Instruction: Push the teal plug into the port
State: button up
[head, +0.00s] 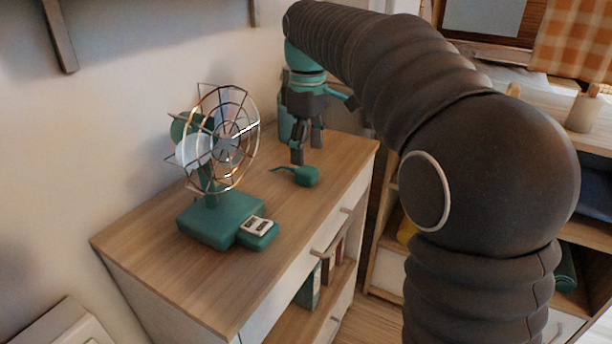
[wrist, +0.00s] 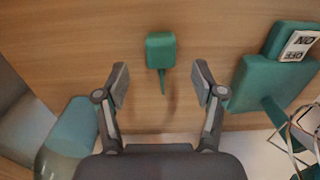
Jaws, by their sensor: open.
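The teal plug (head: 306,176) lies on the wooden cabinet top, with a short thin tail pointing left. In the wrist view the plug (wrist: 160,50) is just beyond the fingertips, roughly centred between them, tail toward my gripper. My gripper (head: 307,149) is open and empty above the cabinet, pointing down, behind the plug in the head view. Its two fingers also show spread apart in the wrist view (wrist: 161,83). A teal fan (head: 215,215) has a small box (head: 259,237) with an ON/OFF label at its base. I cannot make out a port opening.
The cabinet top (head: 165,285) is bare in front of the fan. The fan's wire cage (head: 240,135) stands left of my gripper. A teal rounded object (wrist: 72,130) is close at left in the wrist view. A wall runs behind the cabinet.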

aim_at(307, 169)
jog(key=shift+f+b, duration=0.35)
jog(key=shift+f, duration=2.25)
jog(key=c, duration=1.2)
